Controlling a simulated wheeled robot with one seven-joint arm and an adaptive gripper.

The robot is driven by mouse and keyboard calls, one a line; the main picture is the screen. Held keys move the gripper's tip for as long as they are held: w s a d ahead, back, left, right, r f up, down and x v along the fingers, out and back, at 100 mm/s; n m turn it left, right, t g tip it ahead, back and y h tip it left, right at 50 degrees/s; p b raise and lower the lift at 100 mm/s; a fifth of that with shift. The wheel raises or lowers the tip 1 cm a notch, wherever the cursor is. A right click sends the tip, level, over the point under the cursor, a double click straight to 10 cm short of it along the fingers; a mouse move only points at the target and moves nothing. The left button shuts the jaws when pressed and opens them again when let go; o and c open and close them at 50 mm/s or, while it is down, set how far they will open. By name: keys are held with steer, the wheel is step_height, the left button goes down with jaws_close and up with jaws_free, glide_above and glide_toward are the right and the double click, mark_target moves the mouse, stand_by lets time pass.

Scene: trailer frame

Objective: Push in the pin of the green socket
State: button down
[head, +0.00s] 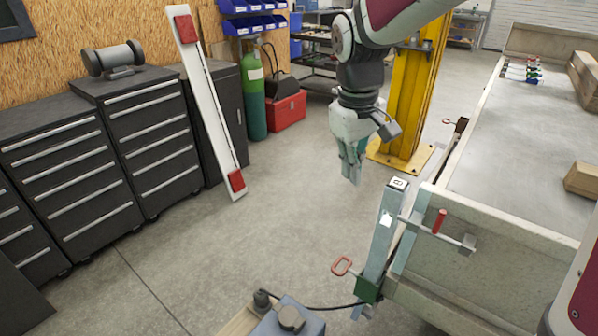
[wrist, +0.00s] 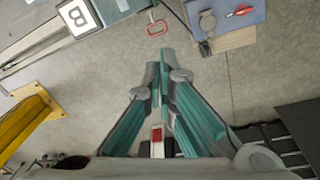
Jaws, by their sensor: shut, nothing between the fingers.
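The green socket (head: 369,290) sits low on the trailer's near corner, around the foot of a pale upright post (head: 382,235). A pin with a red loop handle (head: 341,265) stands out to the left of the post; the loop also shows in the wrist view (wrist: 157,27). How deep the pin sits cannot be told. My gripper (head: 353,181) is shut and empty, pointing down in the air above and beyond the post. In the wrist view its teal fingertips (wrist: 166,56) are together, apart from the loop. The socket is not clearly visible there.
The trailer bed (head: 500,130) fills the right, with a red-handled bar (head: 440,221) at its near end. A second red loop (head: 447,121) is farther along its side. A yellow column (head: 408,100) stands behind my gripper.

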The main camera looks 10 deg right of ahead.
steer(key=n+g+b, duration=0.2)
steer(key=b, duration=0.1)
glide_above(347, 269)
steer(key=w+a, duration=0.6)
steer(key=a, duration=0.1)
step_height(347, 269, down, 13)
steer(key=w+f+n+b, duration=0.1)
steer(key=w+f, duration=0.1)
steer(key=f, duration=0.4)
steer(key=w+a+f, duration=0.1)
steer(key=w+f, duration=0.1)
steer(key=f, duration=0.5)
steer(key=shift+w+a+n+g+h+b, duration=0.25)
steer(key=shift+a+n+g+h+b, duration=0.05)
steer(key=shift+n+h+b, duration=0.1)
steer(key=s+d+f, duration=0.2)
steer(key=f, duration=0.3)
steer(key=s+d+f, duration=0.2)
steer(key=f, duration=0.3)
steer(key=shift+s+d+f, duration=0.15)
steer(key=shift+s+f, duration=0.1)
steer(key=shift+f, duration=0.1)
